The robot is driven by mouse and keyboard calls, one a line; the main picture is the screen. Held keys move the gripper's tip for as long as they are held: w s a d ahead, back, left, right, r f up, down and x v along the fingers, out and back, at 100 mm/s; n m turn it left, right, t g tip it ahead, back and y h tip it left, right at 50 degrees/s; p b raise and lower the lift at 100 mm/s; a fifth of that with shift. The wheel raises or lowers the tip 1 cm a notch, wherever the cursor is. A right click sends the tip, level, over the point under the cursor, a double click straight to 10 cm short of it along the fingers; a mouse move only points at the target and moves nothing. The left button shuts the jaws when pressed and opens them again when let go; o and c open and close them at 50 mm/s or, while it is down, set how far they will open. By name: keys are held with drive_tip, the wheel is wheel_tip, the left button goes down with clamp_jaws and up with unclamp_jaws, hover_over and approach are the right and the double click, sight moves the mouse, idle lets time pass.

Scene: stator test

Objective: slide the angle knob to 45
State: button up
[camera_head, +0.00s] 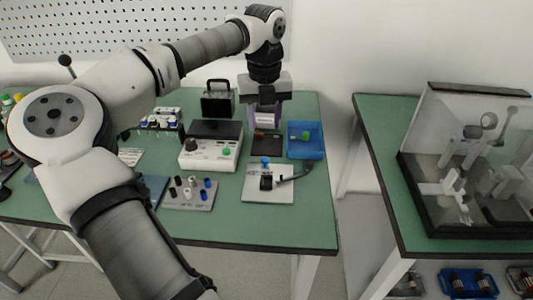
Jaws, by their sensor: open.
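My gripper (266,118) hangs pointing down over the back right of the green table, with its two fingers apart. A pale block shows between or behind the fingers; I cannot tell its distance from them. No knob is clearly readable as the angle knob, and no 45 mark is legible. A white plate (282,194) in front of the gripper carries a blue knob (265,161), a black block (266,182) and a dark grey lever (295,174) reaching right. A white instrument (212,163) left of the gripper has a black knob (191,145) and a green knob (226,151).
A blue tray (318,153) with a green piece stands right of the gripper. A grey board (190,203) holds several small cylinders. A black-framed case (217,99) stands behind. A clear enclosure (420,115) stands on the right table. The table's front right is clear.

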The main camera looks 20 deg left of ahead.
sight(265, 158)
wheel_tip(265, 158, down, 11)
drive_tip(key=shift+d+f+p, duration=0.1)
drive_tip(key=shift+f+p, duration=0.05)
drive_tip(key=shift+p, duration=0.5)
drive_tip(key=shift+c, duration=0.4)
clamp_jaws()
